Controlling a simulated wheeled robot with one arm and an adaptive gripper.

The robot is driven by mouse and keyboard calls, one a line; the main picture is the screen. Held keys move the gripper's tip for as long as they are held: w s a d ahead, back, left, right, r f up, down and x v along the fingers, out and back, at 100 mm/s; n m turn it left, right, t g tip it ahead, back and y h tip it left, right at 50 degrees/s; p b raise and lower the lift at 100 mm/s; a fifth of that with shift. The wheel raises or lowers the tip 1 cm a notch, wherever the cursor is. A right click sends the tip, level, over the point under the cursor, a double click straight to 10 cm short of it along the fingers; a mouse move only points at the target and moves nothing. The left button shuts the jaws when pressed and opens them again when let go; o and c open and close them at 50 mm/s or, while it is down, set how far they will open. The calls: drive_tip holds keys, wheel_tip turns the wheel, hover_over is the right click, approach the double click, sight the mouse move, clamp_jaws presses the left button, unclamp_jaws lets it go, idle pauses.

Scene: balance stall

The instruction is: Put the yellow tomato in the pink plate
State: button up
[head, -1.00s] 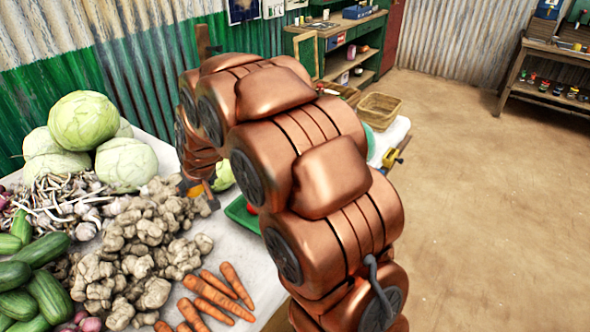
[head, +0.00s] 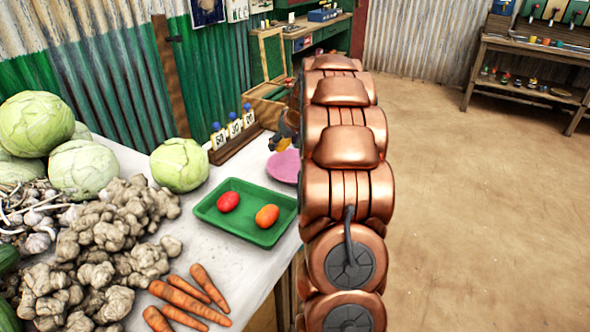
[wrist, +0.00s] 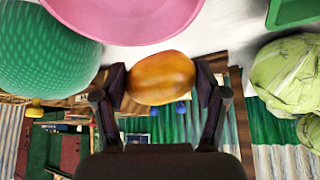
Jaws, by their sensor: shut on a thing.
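The yellow tomato (wrist: 160,78), orange-yellow in colour, is between the two fingers of my gripper (wrist: 161,83) in the wrist view. My gripper is shut on it. The pink plate (wrist: 130,20) shows at the top of the wrist view, cut off by the frame edge and apart from the tomato. In the head view the plate (head: 283,167) lies on the white table right of the green tray, partly hidden by my arm. My gripper (head: 283,143) is just beyond the plate there, and my arm hides much of that area.
A green tray (head: 206,211) holds a red tomato (head: 228,202) and an orange-red one (head: 267,216). Number cards (head: 235,128) stand behind it. Cabbages (head: 180,165), ginger (head: 115,235) and carrots (head: 185,296) cover the left. A teal round thing (wrist: 45,50) is beside the plate.

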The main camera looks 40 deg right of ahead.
drive_tip(key=s+d, duration=0.2)
drive_tip(key=d, duration=0.1)
approach(293, 170)
drive_tip(key=shift+x, duration=3.05)
drive_tip(key=shift+f+b, duration=0.2)
drive_tip(key=shift+b, duration=0.15)
drive_tip(key=o, duration=1.2)
drive_tip(key=shift+r, duration=0.1)
